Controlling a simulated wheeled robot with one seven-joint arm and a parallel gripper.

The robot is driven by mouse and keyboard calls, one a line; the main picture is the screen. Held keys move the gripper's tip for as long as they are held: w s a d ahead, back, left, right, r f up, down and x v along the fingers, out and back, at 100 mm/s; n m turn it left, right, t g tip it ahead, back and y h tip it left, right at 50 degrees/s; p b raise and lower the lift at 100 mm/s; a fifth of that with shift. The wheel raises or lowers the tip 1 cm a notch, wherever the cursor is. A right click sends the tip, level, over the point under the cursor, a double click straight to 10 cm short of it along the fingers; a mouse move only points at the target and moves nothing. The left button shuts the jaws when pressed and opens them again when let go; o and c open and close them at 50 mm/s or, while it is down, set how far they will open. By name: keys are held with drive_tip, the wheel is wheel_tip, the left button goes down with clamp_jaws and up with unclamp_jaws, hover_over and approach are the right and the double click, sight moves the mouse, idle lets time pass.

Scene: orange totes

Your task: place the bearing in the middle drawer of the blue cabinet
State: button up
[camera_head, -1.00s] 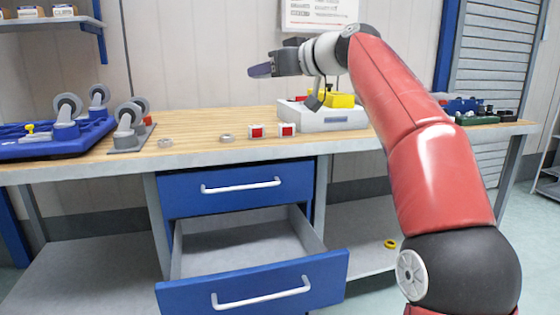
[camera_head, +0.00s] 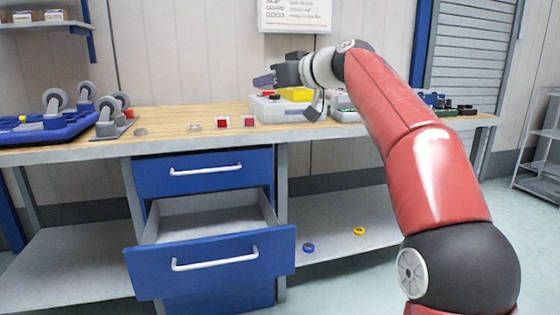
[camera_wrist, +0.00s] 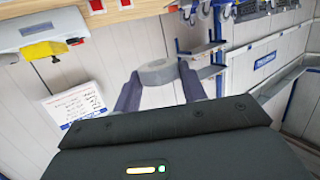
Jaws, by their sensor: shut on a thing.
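My gripper (camera_head: 263,80) is raised above the workbench, to the right of and above the blue cabinet (camera_head: 203,173). In the wrist view my gripper (camera_wrist: 160,86) is shut on a grey ring-shaped bearing (camera_wrist: 157,72), held between the fingertips. The bearing cannot be made out in the head view. The middle drawer (camera_head: 210,262) is pulled open, below the shut top drawer. Its grey inside looks empty where visible. Two similar metal rings (camera_head: 195,128) (camera_head: 140,132) lie on the bench.
A white box (camera_head: 285,111) and a yellow thing (camera_head: 295,94) are near my gripper. Casters and a blue tray (camera_head: 45,131) are at left. Blue (camera_head: 308,248) and yellow (camera_head: 359,231) rings lie on the lower shelf.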

drive_tip(key=w+d+f+m+t+h, duration=0.1)
drive_tip(key=w+d+f+m+h, duration=0.2)
drive_tip(key=f, duration=0.4)
drive_tip(key=w+d+f+m+t+h, duration=0.1)
drive_tip(key=w+d+f+t, duration=0.15)
drive_tip(key=w+f, duration=0.35)
drive_tip(key=w+d+f+m+t+h, duration=0.1)
drive_tip(key=w+d+f+h, duration=0.15)
drive_tip(key=f, duration=0.45)
drive_tip(key=w+d+f+m+h, duration=0.15)
drive_tip(key=d+f, duration=0.25)
drive_tip(key=f, duration=0.7)
drive_tip(key=d+f+m+h, duration=0.3)
drive_tip(key=d+f, duration=0.1)
drive_tip(key=f, duration=0.6)
drive_tip(key=s+d+f+h, duration=0.1)
drive_tip(key=s+f, duration=0.4)
drive_tip(key=f, duration=0.3)
drive_tip(key=s+d+f+h, duration=0.1)
drive_tip(key=s+d+f, duration=0.1)
drive_tip(key=s+f, duration=0.5)
drive_tip(key=s+a+f+y, duration=0.1)
drive_tip(key=s+f, duration=0.1)
drive_tip(key=s, duration=0.5)
drive_tip(key=s+a+f, duration=0.1)
drive_tip(key=s+f, duration=0.1)
drive_tip(key=s, duration=0.5)
drive_tip(key=shift+y, duration=0.4)
